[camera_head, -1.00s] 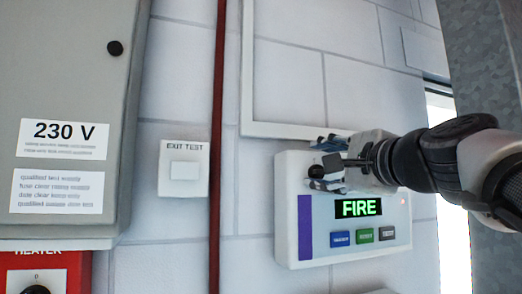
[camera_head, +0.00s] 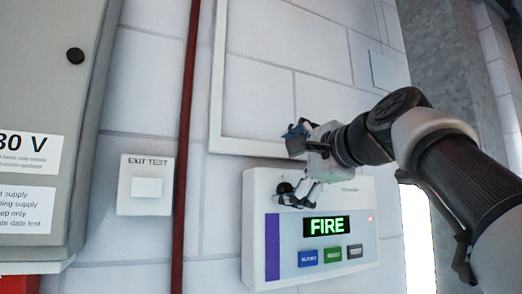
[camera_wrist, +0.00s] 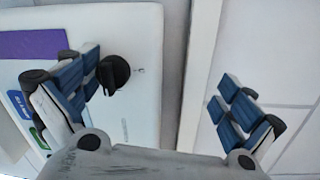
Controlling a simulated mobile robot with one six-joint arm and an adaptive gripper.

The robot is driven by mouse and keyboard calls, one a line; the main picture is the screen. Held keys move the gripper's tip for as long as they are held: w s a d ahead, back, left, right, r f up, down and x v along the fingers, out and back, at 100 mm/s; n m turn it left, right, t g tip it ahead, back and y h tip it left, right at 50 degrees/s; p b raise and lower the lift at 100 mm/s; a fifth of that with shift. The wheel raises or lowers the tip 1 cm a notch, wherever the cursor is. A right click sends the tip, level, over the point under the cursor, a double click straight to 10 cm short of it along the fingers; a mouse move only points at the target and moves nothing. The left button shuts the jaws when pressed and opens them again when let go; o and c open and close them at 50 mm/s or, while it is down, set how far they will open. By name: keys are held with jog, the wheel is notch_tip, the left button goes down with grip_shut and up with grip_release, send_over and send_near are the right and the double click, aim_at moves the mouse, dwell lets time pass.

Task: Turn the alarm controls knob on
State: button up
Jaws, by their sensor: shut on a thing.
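The alarm controls panel (camera_head: 362,222) is a white wall box with a green FIRE display and a purple strip. Its black knob (camera_head: 284,188) is at the upper left of the box, and it also shows in the wrist view (camera_wrist: 114,73). My gripper (camera_head: 293,165) is at the panel's upper left. In the wrist view, the left finger is against the knob's side. The other finger stands well apart on the far side, beyond the panel's edge, with a wide gap between it and the knob. The knob's pointer direction is not clear.
Blue, green and dark buttons (camera_head: 333,255) sit under the display. A white frame (camera_head: 217,90) is on the wall above. A red pipe (camera_head: 186,130), an EXIT TEST switch (camera_head: 146,186) and a grey cabinet (camera_head: 60,100) are to the left.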

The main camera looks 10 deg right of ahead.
jog(key=shift+s+a+r, duration=0.1)
jog(key=shift+s+r, duration=0.3)
jog(key=shift+r, duration=0.15)
jog(key=shift+c, duration=0.3)
jog(key=shift+s, duration=0.3)
jog(key=shift+c, duration=0.6)
jog(key=shift+s+f+b, duration=0.3)
jog(key=shift+s+b, duration=0.25)
jog(key=shift+s, duration=0.05)
jog(key=c, duration=0.4)
jog(key=shift+b+v, duration=0.3)
jog(key=shift+v, duration=0.55)
jog(key=shift+c, duration=1.2)
jog(key=v, duration=0.4)
jog(key=shift+f, duration=0.2)
jog(key=shift+f+b+v, duration=0.4)
jog(key=shift+b+v, duration=0.1)
jog(key=shift+v, duration=1.65)
jog(key=shift+f+b+v, duration=0.45)
jog(key=shift+v, duration=1.7)
jog(key=shift+f+b+v, duration=0.4)
jog(key=shift+b+v, duration=0.1)
jog(key=shift+v, duration=1.6)
